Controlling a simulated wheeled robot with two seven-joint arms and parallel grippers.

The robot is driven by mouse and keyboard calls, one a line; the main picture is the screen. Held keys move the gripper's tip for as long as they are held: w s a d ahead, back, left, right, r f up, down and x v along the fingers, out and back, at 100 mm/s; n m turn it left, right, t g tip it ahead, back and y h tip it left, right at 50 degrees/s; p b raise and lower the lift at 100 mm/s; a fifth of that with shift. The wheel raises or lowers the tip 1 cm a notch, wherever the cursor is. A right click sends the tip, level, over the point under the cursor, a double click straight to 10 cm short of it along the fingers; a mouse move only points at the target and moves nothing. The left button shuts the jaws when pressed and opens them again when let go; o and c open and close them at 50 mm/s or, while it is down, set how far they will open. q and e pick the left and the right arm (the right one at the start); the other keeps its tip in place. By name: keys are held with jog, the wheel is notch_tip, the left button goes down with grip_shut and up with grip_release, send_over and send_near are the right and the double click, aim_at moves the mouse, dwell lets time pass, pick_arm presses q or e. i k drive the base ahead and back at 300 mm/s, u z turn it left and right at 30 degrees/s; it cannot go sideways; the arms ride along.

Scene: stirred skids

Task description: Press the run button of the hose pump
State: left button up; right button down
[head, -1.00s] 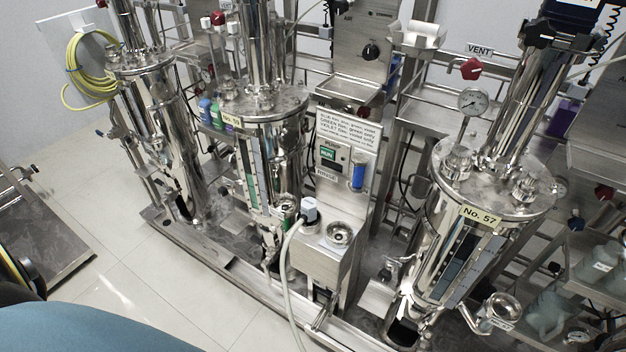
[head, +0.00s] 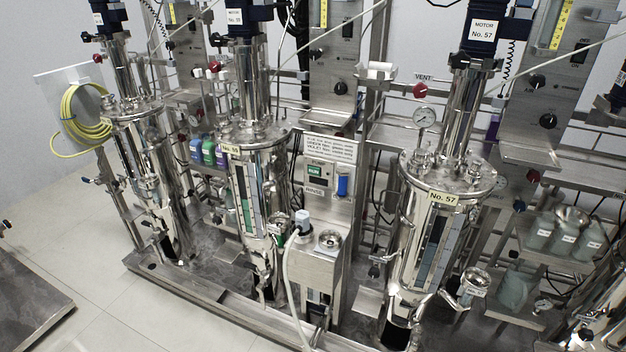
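The hose pump panel (head: 326,186) is a steel upright between two tall steel vessels, with a printed notice above it. A small green button marked RUN (head: 314,170) sits on its upper left, under a PUMP label. A blue cylinder (head: 342,186) is at its right. A pale hose (head: 289,275) with a white and blue-grey fitting (head: 302,219) hangs in front of the lower steel box. Neither of my grippers shows in the head view.
Vessel No. 57 (head: 436,245) stands right of the panel and another labelled vessel (head: 254,195) stands left. A low steel skid edge (head: 215,312) runs along the front. A yellow hose coil (head: 82,115) hangs at far left.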

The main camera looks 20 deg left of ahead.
aim_at(314, 171)
jog(key=u, duration=1.05)
jog(key=i, duration=0.5)
